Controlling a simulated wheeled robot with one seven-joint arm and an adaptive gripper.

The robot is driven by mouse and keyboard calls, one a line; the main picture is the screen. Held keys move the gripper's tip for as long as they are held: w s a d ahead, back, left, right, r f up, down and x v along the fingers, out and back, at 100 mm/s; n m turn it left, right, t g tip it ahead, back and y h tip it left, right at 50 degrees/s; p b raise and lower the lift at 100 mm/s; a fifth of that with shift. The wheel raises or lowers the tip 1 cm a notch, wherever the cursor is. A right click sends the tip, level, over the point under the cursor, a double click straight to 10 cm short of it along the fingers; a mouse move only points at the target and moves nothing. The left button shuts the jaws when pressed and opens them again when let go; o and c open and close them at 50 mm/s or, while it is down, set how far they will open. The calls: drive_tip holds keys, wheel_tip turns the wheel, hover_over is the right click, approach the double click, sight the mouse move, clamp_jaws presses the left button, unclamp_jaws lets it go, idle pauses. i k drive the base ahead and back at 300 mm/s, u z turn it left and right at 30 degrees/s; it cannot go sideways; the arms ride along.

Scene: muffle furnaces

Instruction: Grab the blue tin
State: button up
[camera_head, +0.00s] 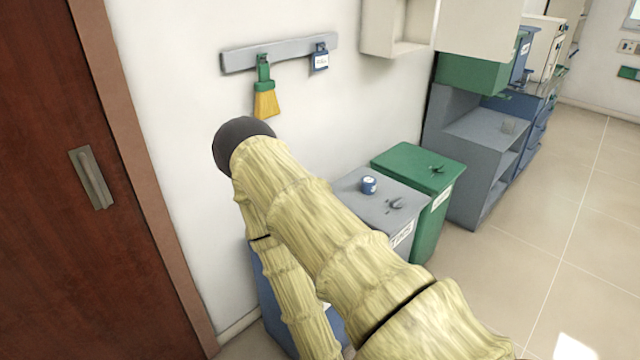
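The blue tin (369,185) is a small round can with a white label band. My arm, in a pale yellow wrinkled sleeve, crosses the picture from the bottom right to a dark rounded joint at the upper left. A second sleeved part runs down from there to the bottom edge. My gripper is not in view. The arm covers part of the grey bin but not the tin.
A green lidded bin (420,165) stands right of the grey bin, and a blue bin (268,300) is partly hidden behind my arm. A wall rail (280,52) holds a green-and-yellow brush (265,95). A brown door (60,200) is at left. Open tiled floor (530,240) lies at right.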

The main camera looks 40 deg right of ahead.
sight(368, 185)
drive_tip(key=u, duration=0.1)
drive_tip(key=i, duration=0.7)
drive_tip(key=z, duration=1.2)
